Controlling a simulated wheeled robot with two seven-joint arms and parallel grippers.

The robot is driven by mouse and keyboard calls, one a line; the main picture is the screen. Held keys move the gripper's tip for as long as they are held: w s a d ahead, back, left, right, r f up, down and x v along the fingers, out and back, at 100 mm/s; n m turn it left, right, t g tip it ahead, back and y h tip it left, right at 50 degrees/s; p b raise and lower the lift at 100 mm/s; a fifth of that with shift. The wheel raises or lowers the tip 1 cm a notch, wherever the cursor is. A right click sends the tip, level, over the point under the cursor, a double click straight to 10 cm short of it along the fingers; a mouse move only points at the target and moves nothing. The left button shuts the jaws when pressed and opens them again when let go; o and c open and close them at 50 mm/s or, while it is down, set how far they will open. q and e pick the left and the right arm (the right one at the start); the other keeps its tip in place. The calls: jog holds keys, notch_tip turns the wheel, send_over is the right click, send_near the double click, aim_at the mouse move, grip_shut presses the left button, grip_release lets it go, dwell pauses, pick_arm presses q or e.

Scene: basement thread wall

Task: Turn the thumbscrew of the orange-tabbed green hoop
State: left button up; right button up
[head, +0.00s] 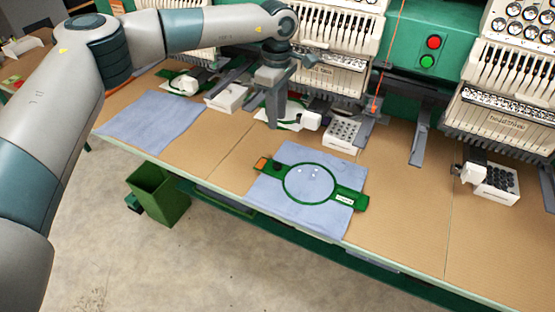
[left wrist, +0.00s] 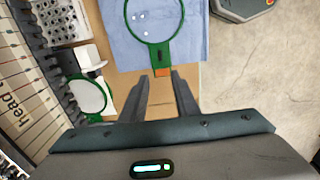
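The green hoop (head: 334,193) lies on a blue cloth (head: 265,190) on the table. Its orange tab (head: 262,164) is at its left end, and a small dark thumbscrew (head: 278,168) seems to sit beside the tab. In the left wrist view the hoop (left wrist: 154,36) is at the top, with the orange tab (left wrist: 163,72) pointing towards me. My left gripper (head: 273,124) points down behind the tab in the head view. In the left wrist view its fingers (left wrist: 160,80) are apart and empty, with the tab beyond the tips. My right gripper is out of view.
Embroidery machine heads (head: 330,70) line the back. A white holed tray (head: 343,135) and another green hoop (left wrist: 88,95) stand near my left gripper. A second blue cloth (head: 150,121) lies left. A green bin (head: 160,196) stands on the floor.

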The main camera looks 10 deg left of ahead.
pick_arm(q)
jog(key=shift+f, duration=0.15)
jog(key=p, duration=0.6)
send_near(277, 164)
notch_tip(277, 164, down, 7)
jog(key=shift+r, duration=0.1)
jog(key=shift+f, duration=0.65)
jog(key=shift+c, duration=0.7)
grip_shut()
